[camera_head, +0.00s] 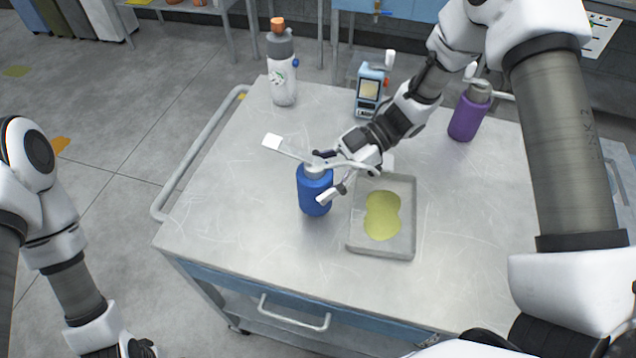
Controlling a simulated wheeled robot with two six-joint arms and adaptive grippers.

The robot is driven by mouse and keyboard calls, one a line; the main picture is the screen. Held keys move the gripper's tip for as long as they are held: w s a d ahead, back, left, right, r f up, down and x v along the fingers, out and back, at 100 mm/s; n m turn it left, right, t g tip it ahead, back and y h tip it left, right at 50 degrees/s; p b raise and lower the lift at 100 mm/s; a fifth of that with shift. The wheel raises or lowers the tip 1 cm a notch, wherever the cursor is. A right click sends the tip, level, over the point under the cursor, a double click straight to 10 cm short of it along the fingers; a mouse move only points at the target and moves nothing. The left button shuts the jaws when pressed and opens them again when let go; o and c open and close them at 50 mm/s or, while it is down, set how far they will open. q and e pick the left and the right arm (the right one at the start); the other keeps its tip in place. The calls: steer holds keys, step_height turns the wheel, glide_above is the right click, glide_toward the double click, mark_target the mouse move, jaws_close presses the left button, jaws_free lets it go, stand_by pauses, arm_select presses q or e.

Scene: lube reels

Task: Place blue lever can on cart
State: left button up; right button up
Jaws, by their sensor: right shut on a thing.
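The blue lever can (314,194) is upright at the middle of the cart (240,195), with its grey top and a lever with a pale end reaching to the upper left. My right gripper (328,176) is at the can's upper part, shut on it, and its fingers hide part of the can's top. The can's base appears at the cart top; I cannot tell if it bears on the surface. My left arm is at the lower left, away from the cart, and its gripper (140,348) is cut off by the bottom edge.
A grey tray (408,225) with a yellow-green puddle lies just right of the can. A white bottle (283,78) with an orange cap, a small blue device (370,88) and a purple lever can (467,118) stand along the back. The cart's front left is clear.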

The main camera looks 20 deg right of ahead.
step_height(320, 180, down, 3)
steer(key=shift+r+p, duration=0.1)
steer(key=shift+p, duration=0.25)
steer(key=shift+w+f, duration=0.2)
steer(key=shift+f, duration=0.15)
steer(key=shift+s, duration=0.15)
steer(key=o, duration=1.4)
steer(key=shift+o, duration=1.1)
steer(key=shift+f, duration=0.1)
steer(key=shift+r, duration=0.25)
steer(key=shift+d, duration=0.3)
steer(key=b+v, duration=0.2)
steer(key=v, duration=0.9)
steer(key=shift+r, duration=0.2)
